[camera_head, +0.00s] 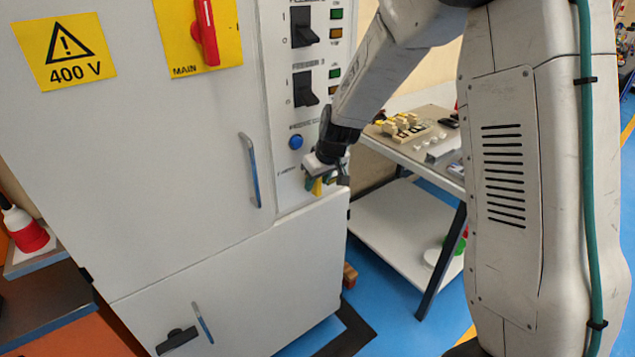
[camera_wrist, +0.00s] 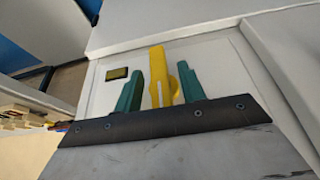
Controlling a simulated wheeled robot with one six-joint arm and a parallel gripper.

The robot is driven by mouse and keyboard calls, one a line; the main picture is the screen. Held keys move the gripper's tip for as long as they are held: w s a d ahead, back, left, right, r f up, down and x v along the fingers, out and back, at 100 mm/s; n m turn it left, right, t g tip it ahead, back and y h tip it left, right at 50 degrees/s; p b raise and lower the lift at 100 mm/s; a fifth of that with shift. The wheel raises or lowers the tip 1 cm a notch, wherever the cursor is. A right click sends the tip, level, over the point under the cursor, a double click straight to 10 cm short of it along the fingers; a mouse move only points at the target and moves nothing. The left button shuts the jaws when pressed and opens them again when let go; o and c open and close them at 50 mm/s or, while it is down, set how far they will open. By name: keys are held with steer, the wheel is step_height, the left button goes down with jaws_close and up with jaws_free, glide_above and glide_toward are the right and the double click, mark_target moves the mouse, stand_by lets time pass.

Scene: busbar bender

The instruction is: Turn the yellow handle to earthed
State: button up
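The yellow handle (camera_wrist: 158,72) sits on the pale cabinet panel in the wrist view. It stands between the two teal fingers of my gripper (camera_wrist: 160,92). The right finger is close beside the yellow part; a narrow gap shows at the left finger. The fingers are apart, and I cannot tell whether either touches the handle. In the head view my gripper (camera_head: 322,182) is at the lower right of the cabinet's control strip, with a bit of the yellow handle (camera_head: 317,187) showing. Most of the handle and its position marks are hidden there.
The control strip above has a blue button (camera_head: 296,142) and black switches (camera_head: 306,88). A red main switch (camera_head: 206,32) is on the cabinet door (camera_head: 150,150). A small dark indicator (camera_wrist: 117,73) is left of the handle. A work table (camera_head: 410,153) stands to the right.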

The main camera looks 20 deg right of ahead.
steer(key=shift+w+f, duration=0.15)
steer(key=shift+f, duration=0.3)
jaws_close()
